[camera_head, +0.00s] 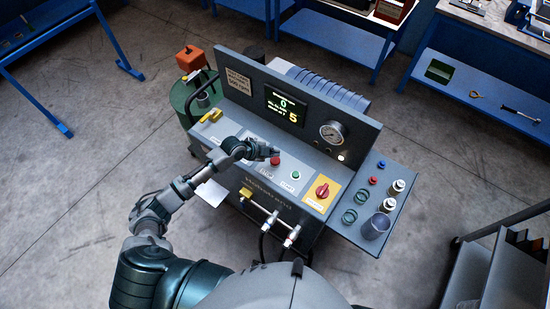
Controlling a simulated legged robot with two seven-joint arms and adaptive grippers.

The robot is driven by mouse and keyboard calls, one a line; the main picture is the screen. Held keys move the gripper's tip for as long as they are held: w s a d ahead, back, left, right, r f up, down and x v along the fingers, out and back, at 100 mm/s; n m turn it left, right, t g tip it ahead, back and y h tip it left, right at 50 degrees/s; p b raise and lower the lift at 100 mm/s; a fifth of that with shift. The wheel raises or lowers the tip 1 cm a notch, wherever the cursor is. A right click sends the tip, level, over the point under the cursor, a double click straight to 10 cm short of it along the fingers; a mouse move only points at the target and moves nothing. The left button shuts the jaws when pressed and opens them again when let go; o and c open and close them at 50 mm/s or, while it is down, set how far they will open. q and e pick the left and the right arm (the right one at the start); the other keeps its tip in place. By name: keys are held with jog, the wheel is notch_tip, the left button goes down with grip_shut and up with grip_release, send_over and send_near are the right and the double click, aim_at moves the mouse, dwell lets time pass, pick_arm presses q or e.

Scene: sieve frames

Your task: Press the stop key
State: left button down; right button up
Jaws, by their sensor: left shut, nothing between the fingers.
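The red stop key (275,161) is a round button on the sloped front panel of the grey machine (310,160), with a white label just below it. My left gripper (268,155) is shut and empty, with its tips at or very close to the left side of the red key. I cannot tell whether it touches the key. A green key (295,175) sits to the right of the red one. A red rotary switch on a yellow plate (322,191) is further right. My right gripper is not in view.
A display (286,107) and a round gauge (332,132) are on the upright panel. A side shelf (375,205) holds a grey cup (376,227), rings and small fittings. Valves (271,219) stick out below the front panel. Blue workbenches stand behind.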

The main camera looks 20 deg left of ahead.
pick_arm(q)
jog(key=shift+r+p, duration=1)
jog(key=shift+r, duration=0.5)
jog(key=shift+f, duration=0.1)
